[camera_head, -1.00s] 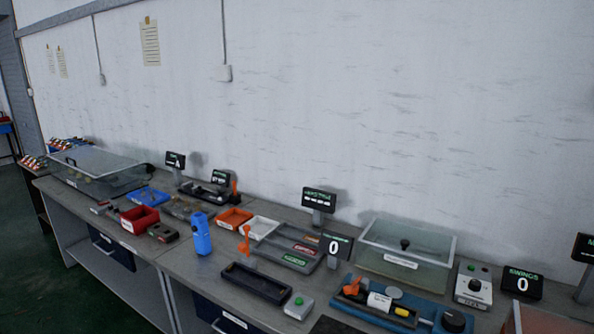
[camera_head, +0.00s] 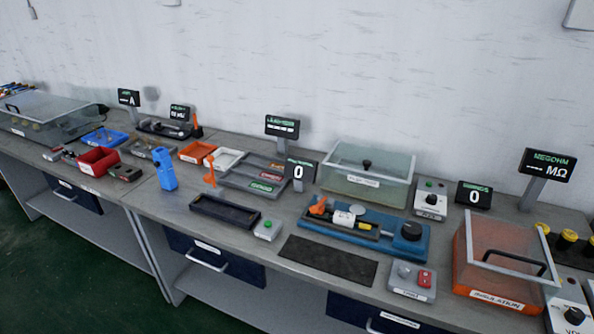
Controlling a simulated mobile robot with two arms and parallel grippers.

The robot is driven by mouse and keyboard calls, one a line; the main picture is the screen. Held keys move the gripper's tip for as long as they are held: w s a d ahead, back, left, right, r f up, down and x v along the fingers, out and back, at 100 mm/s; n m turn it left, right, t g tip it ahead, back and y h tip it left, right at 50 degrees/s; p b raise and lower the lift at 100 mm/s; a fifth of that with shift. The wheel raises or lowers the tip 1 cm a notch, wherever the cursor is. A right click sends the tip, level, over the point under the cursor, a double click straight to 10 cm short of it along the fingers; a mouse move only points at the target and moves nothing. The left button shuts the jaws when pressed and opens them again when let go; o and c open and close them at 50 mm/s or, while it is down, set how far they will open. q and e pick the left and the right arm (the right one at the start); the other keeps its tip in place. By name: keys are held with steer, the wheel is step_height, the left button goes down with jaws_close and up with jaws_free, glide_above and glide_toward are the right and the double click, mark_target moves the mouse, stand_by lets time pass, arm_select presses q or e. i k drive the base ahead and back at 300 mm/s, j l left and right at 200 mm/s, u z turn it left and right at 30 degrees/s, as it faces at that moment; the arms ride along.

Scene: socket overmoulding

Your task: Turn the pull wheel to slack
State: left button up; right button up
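A blue fixture (camera_head: 395,245) lies on the bench right of centre. A round black knob (camera_head: 411,230), which looks like the pull wheel, sits at its right end. An orange lever or clamp (camera_head: 318,207) stands at its left end. A white cylindrical piece (camera_head: 343,219) and small yellow parts lie between them. The wheel's marks are too small to read, so I cannot tell its setting. Neither of my grippers is in view.
A black mat (camera_head: 328,261) and a grey box with a red button (camera_head: 412,281) lie in front of the fixture. A clear-lidded tank (camera_head: 367,178) stands behind it. A display reading 0 (camera_head: 300,171) stands at its back left. An orange covered box (camera_head: 497,264) is to the right.

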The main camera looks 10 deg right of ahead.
mark_target(411, 231)
steer(key=l+u, duration=0.1)
steer(key=l, duration=1.3)
steer(key=k, duration=0.1)
